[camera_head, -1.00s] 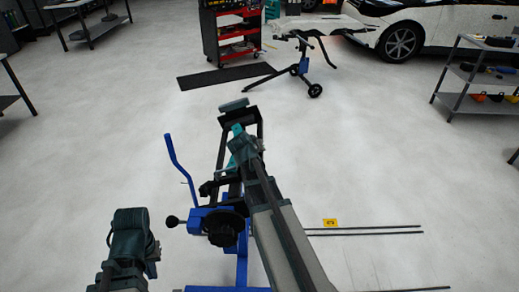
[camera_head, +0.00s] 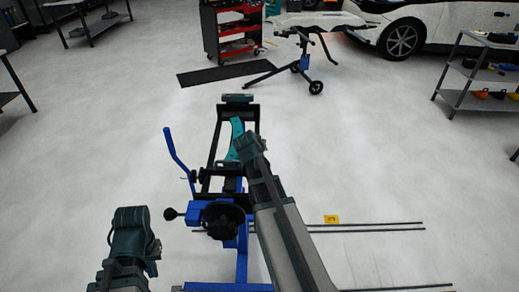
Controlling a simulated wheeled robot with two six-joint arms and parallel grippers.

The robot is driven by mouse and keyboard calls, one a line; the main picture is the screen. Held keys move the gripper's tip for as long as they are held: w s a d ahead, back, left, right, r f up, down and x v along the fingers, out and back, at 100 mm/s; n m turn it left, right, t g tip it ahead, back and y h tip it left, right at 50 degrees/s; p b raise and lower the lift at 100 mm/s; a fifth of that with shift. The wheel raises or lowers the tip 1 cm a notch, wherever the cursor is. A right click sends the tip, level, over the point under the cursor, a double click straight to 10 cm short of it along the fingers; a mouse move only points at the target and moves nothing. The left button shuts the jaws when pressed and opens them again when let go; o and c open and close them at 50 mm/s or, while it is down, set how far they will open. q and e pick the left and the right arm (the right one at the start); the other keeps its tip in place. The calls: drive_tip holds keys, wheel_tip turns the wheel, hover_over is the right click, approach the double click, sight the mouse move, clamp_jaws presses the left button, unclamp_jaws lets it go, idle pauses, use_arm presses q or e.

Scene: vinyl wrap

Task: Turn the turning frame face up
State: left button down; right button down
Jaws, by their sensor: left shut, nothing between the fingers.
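The turning frame (camera_head: 213,140) is a black frame on a blue stand (camera_head: 243,258), in the middle of the head view. It has a dark pad (camera_head: 238,99) at its far end and a curved teal piece (camera_head: 236,130) inside it. A black hand knob (camera_head: 224,220) sits at its near end and a blue lever (camera_head: 175,150) at its left. My left gripper (camera_head: 150,250) is shut and empty, low at the left and apart from the frame. My right arm reaches over the frame's right side. Its wrist hides part of the frame, and I cannot make out its fingers.
A second stand (camera_head: 303,60) with a pale panel, a red tool cart (camera_head: 228,35) and a black mat (camera_head: 226,75) are at the back. A white car (camera_head: 440,25) and a shelf (camera_head: 462,98) stand at the right. Thin rods (camera_head: 375,225) lie right of the frame. Floor at left is clear.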

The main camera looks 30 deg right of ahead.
idle(0.7)
drive_tip(key=shift+r+p, duration=0.75)
drive_tip(key=shift+p, duration=0.05)
wheel_tip(320, 180, up, 4)
drive_tip(key=p, duration=0.3)
drive_tip(key=shift+f, duration=0.25)
drive_tip(key=s+d+p+v, duration=0.1)
drive_tip(key=p+v, duration=0.5)
drive_tip(key=v, duration=0.3)
drive_tip(key=shift+s+a, duration=0.1)
